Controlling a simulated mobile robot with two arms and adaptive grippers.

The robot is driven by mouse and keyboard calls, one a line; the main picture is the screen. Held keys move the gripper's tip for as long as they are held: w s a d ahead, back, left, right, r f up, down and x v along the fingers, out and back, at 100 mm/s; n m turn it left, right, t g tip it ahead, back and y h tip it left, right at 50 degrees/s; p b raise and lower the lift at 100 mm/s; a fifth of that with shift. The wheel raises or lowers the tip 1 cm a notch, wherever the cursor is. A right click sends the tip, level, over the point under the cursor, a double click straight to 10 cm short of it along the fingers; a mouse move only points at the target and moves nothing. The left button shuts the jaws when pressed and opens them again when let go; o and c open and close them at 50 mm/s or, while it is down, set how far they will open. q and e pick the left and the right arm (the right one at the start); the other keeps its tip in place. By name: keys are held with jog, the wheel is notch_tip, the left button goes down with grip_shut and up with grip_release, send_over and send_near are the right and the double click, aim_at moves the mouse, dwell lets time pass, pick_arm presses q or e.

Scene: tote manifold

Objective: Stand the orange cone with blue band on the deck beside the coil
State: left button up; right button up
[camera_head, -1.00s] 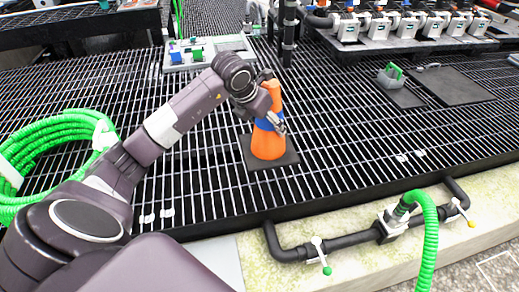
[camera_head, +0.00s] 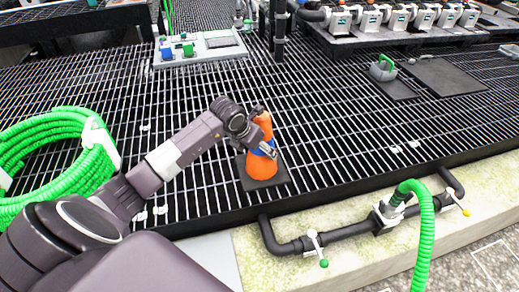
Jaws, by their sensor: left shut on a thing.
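The orange cone with blue band (camera_head: 259,168) is in the middle of the head view, upright on its dark square base (camera_head: 272,184). It is over the slatted deck (camera_head: 350,170) near the front edge; whether the base touches the slats is hard to tell. My left gripper (camera_head: 268,148) is shut on the cone at about its blue band, and hides part of its upper side. The green coil (camera_head: 75,125) lies on the deck at the left, apart from the cone, with my left arm between them. My right gripper is not in view.
A black pipe (camera_head: 345,240) with valves and a green hose (camera_head: 427,235) runs along the pale ledge in front. A panel with coloured blocks (camera_head: 200,48) stands behind. A small green-handled item (camera_head: 383,68) and dark plates (camera_head: 445,77) lie at right. The deck around the cone is clear.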

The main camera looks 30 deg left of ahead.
pick_arm(q)
jog(key=o, duration=2.1)
jog(key=p+v, duration=0.1)
jog(key=v, duration=1.1)
jog(key=shift+r, duration=0.1)
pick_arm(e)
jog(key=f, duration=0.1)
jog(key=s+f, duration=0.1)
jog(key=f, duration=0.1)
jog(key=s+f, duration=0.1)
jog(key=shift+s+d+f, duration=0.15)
